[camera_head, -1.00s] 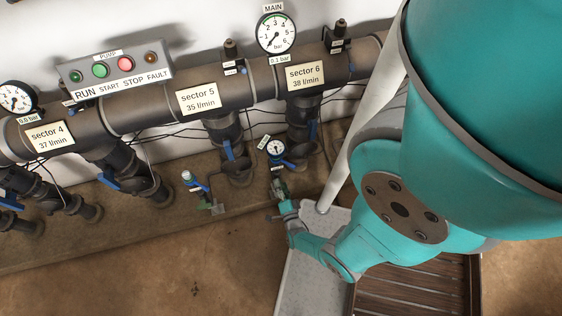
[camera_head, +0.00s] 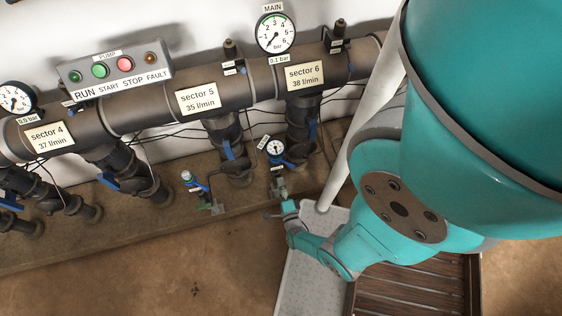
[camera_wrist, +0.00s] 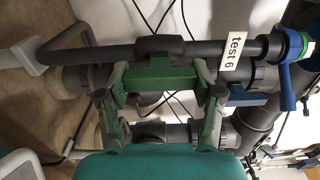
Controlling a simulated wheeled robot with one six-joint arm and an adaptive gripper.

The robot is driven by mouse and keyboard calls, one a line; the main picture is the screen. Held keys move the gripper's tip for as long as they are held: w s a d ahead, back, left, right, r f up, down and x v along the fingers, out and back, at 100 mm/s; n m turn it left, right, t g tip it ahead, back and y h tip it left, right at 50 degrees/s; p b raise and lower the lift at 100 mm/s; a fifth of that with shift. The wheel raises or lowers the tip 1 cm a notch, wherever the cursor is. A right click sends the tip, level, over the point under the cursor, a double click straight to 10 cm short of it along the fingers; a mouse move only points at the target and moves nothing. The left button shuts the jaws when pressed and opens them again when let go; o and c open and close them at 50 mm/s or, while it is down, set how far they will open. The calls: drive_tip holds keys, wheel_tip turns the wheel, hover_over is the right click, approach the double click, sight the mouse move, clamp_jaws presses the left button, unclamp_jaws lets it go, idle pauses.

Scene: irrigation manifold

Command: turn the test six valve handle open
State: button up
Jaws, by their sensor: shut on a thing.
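The test six valve handle is a green bar (camera_wrist: 165,77) in the middle of the wrist view, below a dark horizontal pipe. The "test 6" tag (camera_wrist: 232,53) hangs on that pipe, just right of the handle. My gripper (camera_wrist: 162,100) has one grey finger at each end of the green bar and is shut on it. In the head view my gripper (camera_head: 279,192) is low, below the small gauge (camera_head: 276,147) under sector 6. There the handle is mostly hidden by the gripper.
A blue lever (camera_wrist: 287,86) is right of the tag, and another blue part (camera_wrist: 238,97) is close to the right finger. Thin cables cross behind. The sector 5 test valve's green handle (camera_head: 214,208) is to the left. A slatted crate (camera_head: 420,285) stands at lower right.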

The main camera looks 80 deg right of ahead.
drive_tip(key=o, duration=1.2)
drive_tip(key=shift+c, duration=0.2)
drive_tip(key=shift+s+a, duration=0.1)
drive_tip(key=shift+a, duration=0.05)
drive_tip(key=v, duration=0.7)
drive_tip(key=shift+s, duration=0.1)
idle(0.9)
